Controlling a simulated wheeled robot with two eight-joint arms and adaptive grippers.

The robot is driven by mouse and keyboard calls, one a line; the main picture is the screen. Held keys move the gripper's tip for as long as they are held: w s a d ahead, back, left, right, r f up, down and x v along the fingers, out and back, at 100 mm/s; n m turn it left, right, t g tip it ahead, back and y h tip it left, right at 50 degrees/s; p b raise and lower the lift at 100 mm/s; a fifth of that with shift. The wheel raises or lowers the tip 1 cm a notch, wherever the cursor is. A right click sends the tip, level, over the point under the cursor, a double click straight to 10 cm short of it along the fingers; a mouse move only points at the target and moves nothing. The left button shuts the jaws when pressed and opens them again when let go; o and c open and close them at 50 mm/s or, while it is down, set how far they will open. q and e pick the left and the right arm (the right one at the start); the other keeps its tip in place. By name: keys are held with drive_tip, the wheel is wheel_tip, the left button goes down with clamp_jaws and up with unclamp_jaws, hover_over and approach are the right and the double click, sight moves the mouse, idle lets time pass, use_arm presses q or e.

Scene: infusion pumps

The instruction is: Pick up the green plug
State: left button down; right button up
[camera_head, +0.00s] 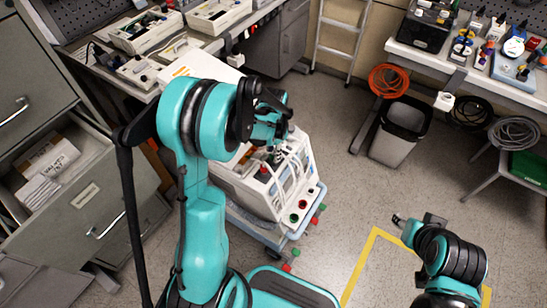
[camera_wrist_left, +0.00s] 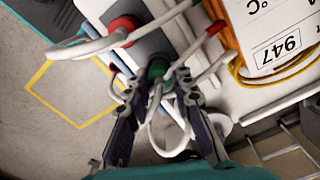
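The green plug (camera_wrist_left: 157,69) sits upright on the grey top of the pump unit in the left wrist view, with white tubing around it. My left gripper (camera_wrist_left: 160,78) is open, its two dark fingertips on either side of the green plug. I cannot tell whether they touch it. A red plug (camera_wrist_left: 122,28) stands beside the green one; it also shows in the head view (camera_head: 263,173). In the head view my left gripper (camera_head: 277,146) is over the white pump unit (camera_head: 240,188), and it mostly hides the green plug. My right gripper (camera_head: 398,219) is far right, above the floor.
White tubes (camera_wrist_left: 190,55) loop close around my left fingers. A box labelled 947 (camera_wrist_left: 275,35) stands beside the plugs. A cluttered bench (camera_head: 205,45) is behind, an open drawer (camera_head: 100,190) at left.

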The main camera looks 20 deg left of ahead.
idle(0.3)
use_arm(q)
drive_tip(key=shift+r+p, duration=0.35)
drive_tip(key=shift+r, duration=0.25)
drive_tip(key=r, duration=0.1)
drive_tip(key=r+p, duration=0.2)
drive_tip(key=shift+w+d+r, duration=0.3)
drive_tip(key=shift+d+r, duration=0.05)
drive_tip(key=shift+r, duration=0.05)
drive_tip(key=w+d+r+p, duration=0.3)
drive_tip(key=w+d+r, duration=0.3)
drive_tip(key=d, duration=0.2)
drive_tip(key=shift+w+d, duration=0.2)
drive_tip(key=shift+w, duration=0.15)
